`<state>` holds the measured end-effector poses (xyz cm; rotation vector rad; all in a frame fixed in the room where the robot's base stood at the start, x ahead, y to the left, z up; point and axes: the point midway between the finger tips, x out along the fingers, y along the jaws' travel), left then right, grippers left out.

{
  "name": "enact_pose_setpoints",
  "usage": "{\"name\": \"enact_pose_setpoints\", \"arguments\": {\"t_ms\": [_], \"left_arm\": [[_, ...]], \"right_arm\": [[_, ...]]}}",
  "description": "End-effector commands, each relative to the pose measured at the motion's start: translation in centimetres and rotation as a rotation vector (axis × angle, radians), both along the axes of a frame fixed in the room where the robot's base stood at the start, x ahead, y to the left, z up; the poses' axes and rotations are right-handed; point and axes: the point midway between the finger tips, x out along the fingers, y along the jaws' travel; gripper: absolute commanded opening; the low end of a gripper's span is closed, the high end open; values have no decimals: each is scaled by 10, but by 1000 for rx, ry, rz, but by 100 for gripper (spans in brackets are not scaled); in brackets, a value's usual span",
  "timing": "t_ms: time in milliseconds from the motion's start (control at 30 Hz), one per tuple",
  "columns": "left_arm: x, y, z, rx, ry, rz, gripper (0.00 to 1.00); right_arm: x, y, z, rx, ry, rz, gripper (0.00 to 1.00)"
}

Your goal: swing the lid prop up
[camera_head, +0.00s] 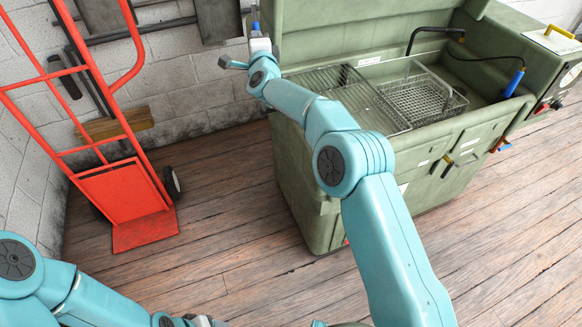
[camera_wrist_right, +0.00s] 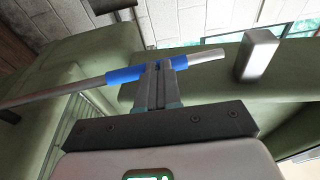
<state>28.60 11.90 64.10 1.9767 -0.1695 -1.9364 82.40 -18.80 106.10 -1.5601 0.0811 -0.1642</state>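The lid prop shows in the right wrist view as a grey rod (camera_wrist_right: 60,91) with a blue sleeve (camera_wrist_right: 123,74). It runs from the left edge up to a free end right of my fingers. My right gripper (camera_wrist_right: 162,70) is shut on the blue sleeve. In the head view, my right gripper (camera_head: 257,36) is at the left end of the green parts washer (camera_head: 300,155), with a bit of blue (camera_head: 255,25) at its tip. The washer's raised lid (camera_head: 365,28) is cut by the top edge.
A wire basket (camera_head: 425,98) and a rack (camera_head: 345,90) lie in the washer's basin, with a black hose and blue-handled brush (camera_head: 514,82) at right. A red hand truck (camera_head: 125,195) stands at the left wall. The wooden floor between is clear.

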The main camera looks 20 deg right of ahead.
Motion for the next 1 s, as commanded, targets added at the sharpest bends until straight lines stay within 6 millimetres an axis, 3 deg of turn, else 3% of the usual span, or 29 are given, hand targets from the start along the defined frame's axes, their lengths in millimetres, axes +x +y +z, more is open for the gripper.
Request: {"name": "enact_pose_setpoints", "arguments": {"t_ms": [1000], "left_arm": [[0, 0, -5, 0, 0, 0, 57]], "right_arm": [[-6, -10, 10, -1, -21, -13, 0]]}}
